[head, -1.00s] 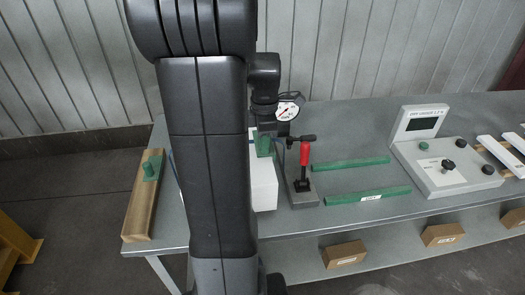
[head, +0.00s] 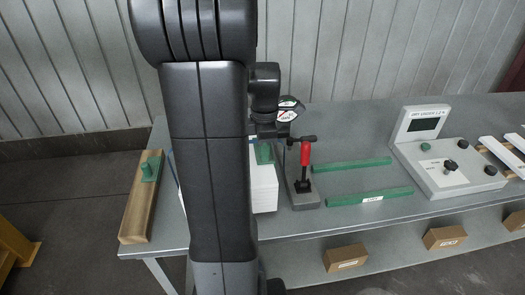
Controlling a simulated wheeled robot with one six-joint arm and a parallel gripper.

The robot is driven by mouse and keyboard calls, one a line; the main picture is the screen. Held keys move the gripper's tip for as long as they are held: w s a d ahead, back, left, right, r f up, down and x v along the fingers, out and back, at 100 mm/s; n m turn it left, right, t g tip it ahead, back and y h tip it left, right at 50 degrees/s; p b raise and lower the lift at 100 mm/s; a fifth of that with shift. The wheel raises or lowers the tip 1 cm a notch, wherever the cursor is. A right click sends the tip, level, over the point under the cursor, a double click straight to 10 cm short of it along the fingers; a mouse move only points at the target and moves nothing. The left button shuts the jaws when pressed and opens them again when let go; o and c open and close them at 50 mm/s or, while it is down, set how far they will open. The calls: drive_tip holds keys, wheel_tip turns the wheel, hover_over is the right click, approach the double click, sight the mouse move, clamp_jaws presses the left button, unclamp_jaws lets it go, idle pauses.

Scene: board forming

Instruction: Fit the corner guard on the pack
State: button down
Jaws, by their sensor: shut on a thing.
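The white pack (head: 263,190) stands on the bench, a block partly hidden behind my arm. A green corner guard (head: 264,153) is at the pack's upper end, close against its top edge. I cannot tell whether it is seated or only touching. My gripper (head: 266,138) is above the pack, shut on this guard; its fingers are mostly hidden by my arm and wrist. A second green guard (head: 150,171) sits on a wooden beam (head: 140,207) at the bench's left end.
A red-handled toggle clamp (head: 305,175) stands just right of the pack. Two green bars (head: 370,197) lie right of it, then a grey console (head: 445,165). Brown boxes (head: 346,258) sit on the lower shelf. Bench between bars and console is clear.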

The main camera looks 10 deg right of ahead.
drive_tip(key=shift+f, duration=0.3)
drive_tip(key=c, duration=0.8)
unclamp_jaws()
wheel_tip(320, 180, up, 14)
drive_tip(key=shift+b, duration=0.35)
drive_tip(key=shift+f, duration=0.2)
wheel_tip(320, 180, down, 14)
drive_tip(key=shift+r+p, duration=0.25)
drive_tip(key=shift+p, duration=0.05)
drive_tip(key=shift+r, duration=0.25)
